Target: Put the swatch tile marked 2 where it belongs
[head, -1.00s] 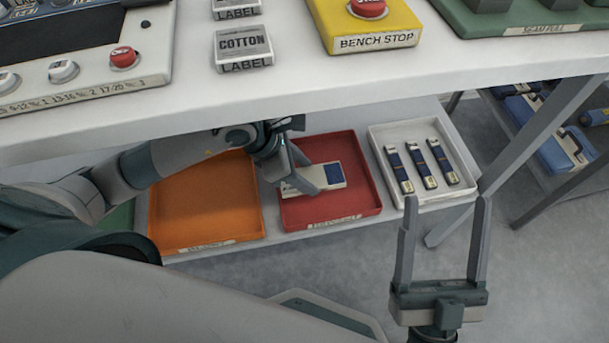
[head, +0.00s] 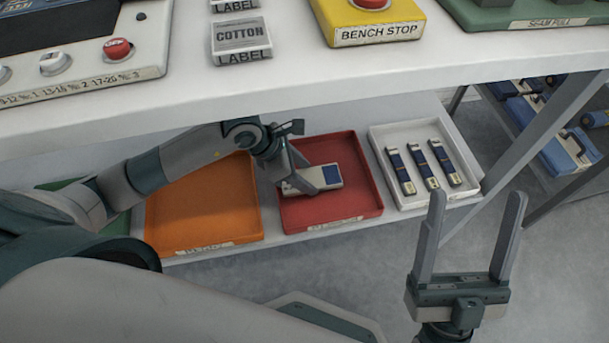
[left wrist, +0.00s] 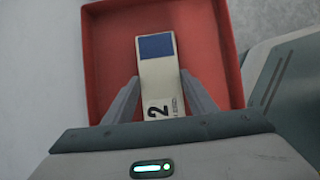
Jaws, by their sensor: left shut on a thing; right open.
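The swatch tile marked 2 (head: 328,175) is cream with a dark blue patch. It is in the red tray (head: 360,212) on the shelf under the bench. My left gripper (head: 305,184) is shut on the tile, with a finger on each side of it. The left wrist view shows the tile (left wrist: 158,75), its "2" near the fingers (left wrist: 158,98), over the red tray (left wrist: 215,60). I cannot tell whether the tile touches the tray floor. My right gripper (head: 468,235) is open and empty in front of the shelf.
An orange tray (head: 205,200) is left of the red one, and a white tray (head: 432,200) with several dark blue-and-cream strips is right of it. The white bench top (head: 300,82) overhangs the shelf. A bench leg (head: 520,150) stands at the right.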

